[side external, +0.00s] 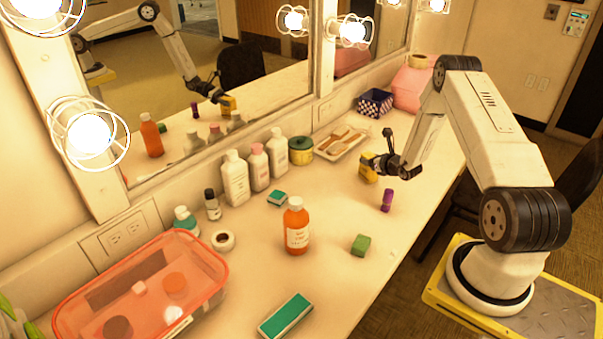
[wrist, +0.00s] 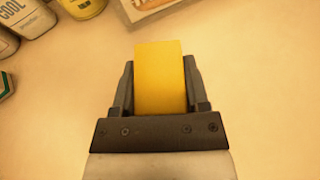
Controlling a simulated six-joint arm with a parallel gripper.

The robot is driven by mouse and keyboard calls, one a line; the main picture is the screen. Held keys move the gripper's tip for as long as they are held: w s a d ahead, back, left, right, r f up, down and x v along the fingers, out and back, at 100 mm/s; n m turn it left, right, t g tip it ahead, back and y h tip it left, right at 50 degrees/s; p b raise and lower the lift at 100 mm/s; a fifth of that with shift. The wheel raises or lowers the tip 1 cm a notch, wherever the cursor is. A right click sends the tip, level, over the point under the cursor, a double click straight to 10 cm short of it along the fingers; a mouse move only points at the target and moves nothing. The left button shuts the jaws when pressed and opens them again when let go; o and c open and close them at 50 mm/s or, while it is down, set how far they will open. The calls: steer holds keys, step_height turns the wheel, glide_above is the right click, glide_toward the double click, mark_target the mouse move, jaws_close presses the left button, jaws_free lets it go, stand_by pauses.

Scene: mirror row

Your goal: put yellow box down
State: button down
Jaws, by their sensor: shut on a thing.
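The yellow box (side external: 368,168) is between the fingers of my gripper (side external: 382,165), near the middle of the counter in the side view. In the wrist view the yellow box (wrist: 160,76) stands out between both fingers of my gripper (wrist: 158,88), which are shut on it. Its far end points toward the wall side. The box looks close to the counter top, but I cannot tell whether it touches it. The underside of the box is hidden.
A purple tube (side external: 387,200) stands just in front of the box. A tray with brushes (side external: 342,142), a green-yellow tin (side external: 301,150) and white bottles (side external: 235,177) line the wall side. An orange bottle (side external: 296,226) and green block (side external: 361,245) stand nearer. Bare counter surrounds the box.

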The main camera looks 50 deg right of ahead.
steer(key=shift+f, duration=0.15)
steer(key=shift+c, duration=0.4)
jaws_free()
steer(key=shift+v, duration=0.75)
steer(key=v, duration=1)
steer(key=shift+s+r, duration=0.25)
steer(key=shift+w+a, duration=0.1)
steer(key=shift+a, duration=0.05)
